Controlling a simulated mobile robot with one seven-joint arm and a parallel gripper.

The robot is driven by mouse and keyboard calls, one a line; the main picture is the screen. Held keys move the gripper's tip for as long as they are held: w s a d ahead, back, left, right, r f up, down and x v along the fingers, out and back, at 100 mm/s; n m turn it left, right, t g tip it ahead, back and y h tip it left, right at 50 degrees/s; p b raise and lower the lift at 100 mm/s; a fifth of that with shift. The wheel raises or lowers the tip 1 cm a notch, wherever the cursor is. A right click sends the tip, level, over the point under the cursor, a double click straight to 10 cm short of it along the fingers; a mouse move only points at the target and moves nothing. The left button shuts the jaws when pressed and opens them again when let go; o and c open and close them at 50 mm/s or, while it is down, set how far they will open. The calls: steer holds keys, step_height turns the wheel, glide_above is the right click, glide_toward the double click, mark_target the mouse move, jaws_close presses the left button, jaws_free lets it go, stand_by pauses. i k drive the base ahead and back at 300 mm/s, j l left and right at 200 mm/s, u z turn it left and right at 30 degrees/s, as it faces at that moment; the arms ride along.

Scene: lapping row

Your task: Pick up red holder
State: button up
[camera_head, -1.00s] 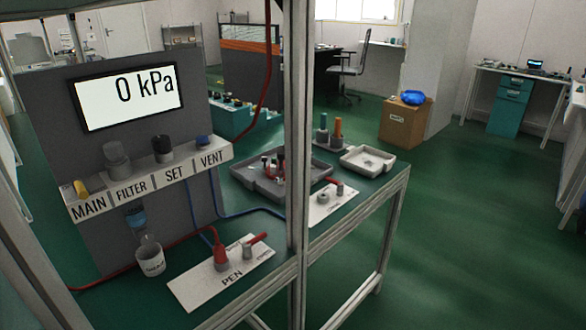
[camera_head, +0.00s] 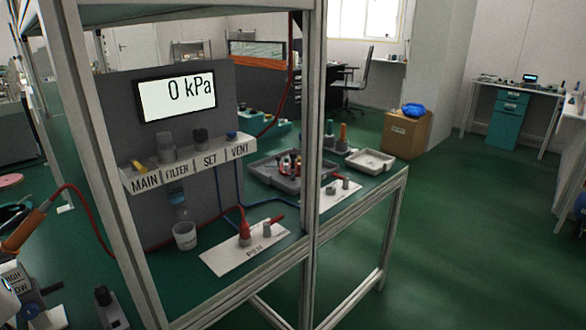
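A red cone-shaped piece (camera_head: 245,236) stands upright on the white PEN card (camera_head: 228,260) on the bench, with a red hose leading to it. Beside it on the card is a small grey piece with a red rod (camera_head: 275,221). More small red pieces (camera_head: 291,163) stand in the grey tray (camera_head: 262,176) farther back, partly behind the frame post. I cannot tell for certain which of these is the red holder. My gripper is not in view.
A metal frame post (camera_head: 313,150) stands in front of the bench. A panel reading 0 kPa (camera_head: 177,96) stands above a labelled shelf (camera_head: 187,165). A white cup (camera_head: 185,236) is left of the card. Cluttered equipment fills the lower left. Open green floor (camera_head: 470,240) lies right.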

mark_target(292, 172)
steer(key=l+u, duration=0.2)
steer(key=u, duration=0.6)
steer(key=l+u, duration=0.3)
steer(key=l, duration=0.15)
steer(key=l+u, duration=0.3)
steer(key=l, duration=0.2)
steer(key=l+u, duration=0.1)
steer(key=l, duration=0.4)
steer(key=k+l+u, duration=0.15)
steer(key=l, duration=0.35)
steer(key=l+u, duration=0.1)
steer(key=l, duration=0.45)
steer(key=k+l+u, duration=0.1)
steer(key=l, duration=0.35)
steer(key=k+l, duration=0.1)
steer(key=l, duration=0.35)
steer(key=k+l, duration=0.1)
steer(key=l, duration=0.35)
steer(key=k+l, duration=0.15)
steer(key=l, duration=0.3)
steer(key=k+l, duration=0.1)
steer(key=l, duration=0.3)
steer(key=i, duration=0.95)
